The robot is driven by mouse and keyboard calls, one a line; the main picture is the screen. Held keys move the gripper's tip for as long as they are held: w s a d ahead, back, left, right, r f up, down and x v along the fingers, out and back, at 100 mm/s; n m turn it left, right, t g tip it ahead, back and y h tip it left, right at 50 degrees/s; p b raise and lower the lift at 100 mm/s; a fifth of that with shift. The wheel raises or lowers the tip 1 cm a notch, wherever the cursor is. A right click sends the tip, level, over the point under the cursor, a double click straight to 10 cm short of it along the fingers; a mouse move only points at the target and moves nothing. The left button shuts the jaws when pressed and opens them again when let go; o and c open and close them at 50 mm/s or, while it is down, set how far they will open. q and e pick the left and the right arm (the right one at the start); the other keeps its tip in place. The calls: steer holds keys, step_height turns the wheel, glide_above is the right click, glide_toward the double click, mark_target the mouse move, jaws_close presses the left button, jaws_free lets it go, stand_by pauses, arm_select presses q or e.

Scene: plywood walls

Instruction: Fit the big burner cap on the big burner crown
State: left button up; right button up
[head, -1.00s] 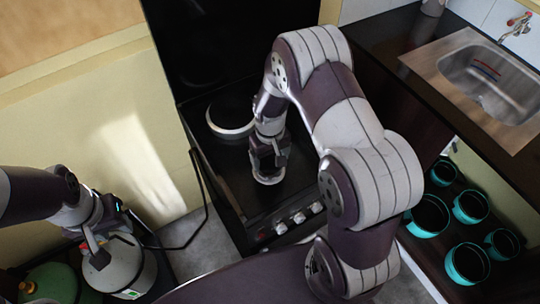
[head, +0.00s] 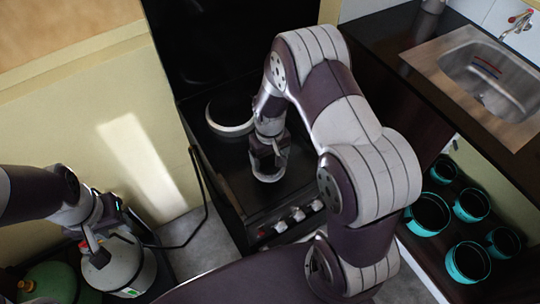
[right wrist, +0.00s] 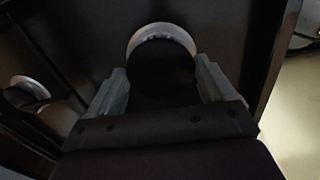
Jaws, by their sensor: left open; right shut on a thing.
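My right gripper (head: 268,158) is low over the front part of the black hob. In the right wrist view its fingers (right wrist: 163,88) flank a dark round thing, which looks like the big burner cap (right wrist: 163,70). A pale ring, seemingly the burner crown (right wrist: 160,33), curves around the far side of this dark shape. Whether they touch or are seated cannot be told. In the head view a pale rim (head: 268,179) shows just below the gripper. My left gripper (head: 95,250) is open beside a grey gas cylinder (head: 122,268), far from the hob.
Another pale ring with a dark middle (head: 232,130) lies further back on the hob. Knobs (head: 297,214) line the stove's front. A sink (head: 490,80) is at the right, above several teal-rimmed pots (head: 468,262). A green cylinder (head: 48,283) stands at lower left.

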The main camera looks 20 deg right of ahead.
steer(key=shift+f+b, duration=0.5)
steer(key=shift+f, duration=0.3)
steer(key=o, duration=0.9)
steer(key=shift+o, duration=0.2)
step_height(320, 180, up, 13)
steer(key=b, duration=0.1)
steer(key=shift+f, duration=0.15)
